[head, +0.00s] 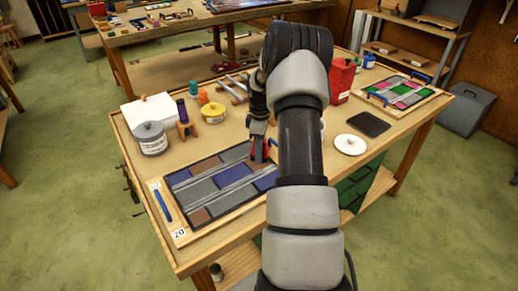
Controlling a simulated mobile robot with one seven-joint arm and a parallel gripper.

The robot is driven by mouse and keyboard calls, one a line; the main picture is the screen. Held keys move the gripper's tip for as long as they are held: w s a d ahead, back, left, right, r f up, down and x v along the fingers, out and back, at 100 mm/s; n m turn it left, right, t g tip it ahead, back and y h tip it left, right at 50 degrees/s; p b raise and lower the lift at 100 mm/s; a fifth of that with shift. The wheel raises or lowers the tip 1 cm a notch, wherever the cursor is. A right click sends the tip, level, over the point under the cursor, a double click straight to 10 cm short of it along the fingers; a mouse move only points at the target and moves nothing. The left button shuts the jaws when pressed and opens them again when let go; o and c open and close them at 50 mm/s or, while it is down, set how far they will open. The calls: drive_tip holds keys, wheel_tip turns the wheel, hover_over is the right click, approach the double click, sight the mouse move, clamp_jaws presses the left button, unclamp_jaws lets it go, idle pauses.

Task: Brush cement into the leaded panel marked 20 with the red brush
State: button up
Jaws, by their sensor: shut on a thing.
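The leaded panel marked 20 (218,181) lies flat in a wooden frame on the near bench, with blue, grey and brown panes between grey lead lines. Its white "20" tag (179,233) is at the near left corner. My gripper (259,143) is at the panel's far right part, pointing down. It is shut on the red brush (265,154), of which only a small red part shows. The brush is at or just above the panes; I cannot tell whether its bristles touch. My arm hides the panel's right edge. A grey labelled tin (152,139) stands behind the panel's far left corner.
Behind the panel stand a yellow tin (213,112), small bottles and a white block (148,110). Right of my arm are a red can (341,81), a white lid (350,144), a dark flat pad (368,123) and another panel, pink and green (405,91).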

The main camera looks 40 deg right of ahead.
sight(265, 155)
drive_tip(key=shift+s, duration=1.55)
drive_tip(key=shift+s, duration=1.5)
drive_tip(key=shift+s, duration=0.1)
drive_tip(key=shift+s, duration=1.4)
drive_tip(key=shift+s, duration=0.1)
drive_tip(key=shift+s+p, duration=0.4)
drive_tip(key=shift+s, duration=1.05)
